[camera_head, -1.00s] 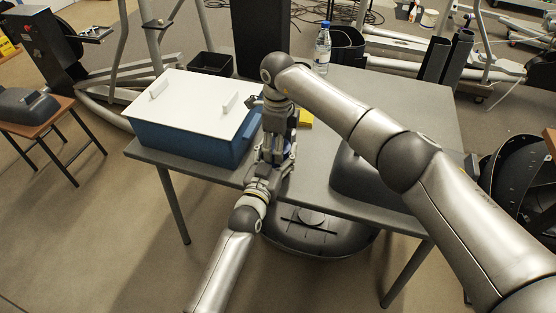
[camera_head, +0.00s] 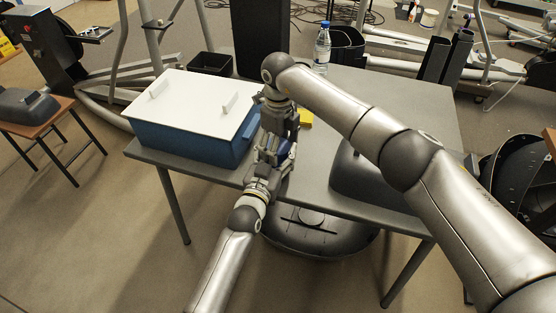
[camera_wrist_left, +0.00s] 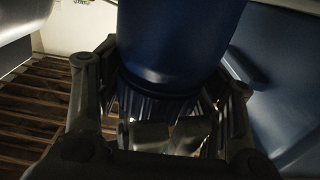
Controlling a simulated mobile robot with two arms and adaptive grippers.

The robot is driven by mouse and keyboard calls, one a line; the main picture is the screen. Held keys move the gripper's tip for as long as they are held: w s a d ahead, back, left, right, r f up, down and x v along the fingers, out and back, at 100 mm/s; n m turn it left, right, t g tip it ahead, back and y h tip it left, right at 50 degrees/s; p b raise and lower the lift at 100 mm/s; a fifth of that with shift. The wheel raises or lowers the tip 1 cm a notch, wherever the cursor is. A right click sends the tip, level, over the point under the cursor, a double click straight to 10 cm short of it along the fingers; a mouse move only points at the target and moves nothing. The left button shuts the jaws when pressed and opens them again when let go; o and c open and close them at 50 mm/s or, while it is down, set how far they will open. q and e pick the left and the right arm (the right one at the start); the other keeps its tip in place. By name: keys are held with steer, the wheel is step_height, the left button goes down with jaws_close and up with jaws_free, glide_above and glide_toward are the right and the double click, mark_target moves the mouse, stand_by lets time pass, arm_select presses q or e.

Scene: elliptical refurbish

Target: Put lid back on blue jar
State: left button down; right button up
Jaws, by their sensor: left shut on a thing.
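The blue jar (camera_wrist_left: 180,40) fills the upper middle of the left wrist view, with a dark ribbed band (camera_wrist_left: 160,97) at its near end. My left gripper (camera_wrist_left: 165,110) has its fingers on both sides of it and is shut on it. In the head view my left gripper (camera_head: 274,158) is at the table's front edge, with a small patch of blue (camera_head: 284,158) showing between its parts. My right gripper (camera_head: 277,122) points down just above it. Its fingertips are too crowded to read, and I cannot make out the lid separately.
A large blue box (camera_head: 190,140) with a white cover (camera_head: 190,98) stands just left of the grippers. A yellow item (camera_head: 306,118), a water bottle (camera_head: 322,48) and a dark housing (camera_head: 365,180) are on the grey table (camera_head: 400,100). The right rear tabletop is clear.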

steer(key=shift+a+r, duration=0.1)
steer(key=shift+a, duration=0.15)
steer(key=shift+r, duration=2.2)
steer(key=shift+r+n, duration=0.4)
steer(key=shift+r, duration=0.1)
steer(key=shift+c, duration=0.2)
steer(key=shift+d+r+n, duration=0.1)
steer(key=shift+r+n, duration=1.15)
steer(key=shift+n, duration=0.05)
steer(key=shift+f, duration=4)
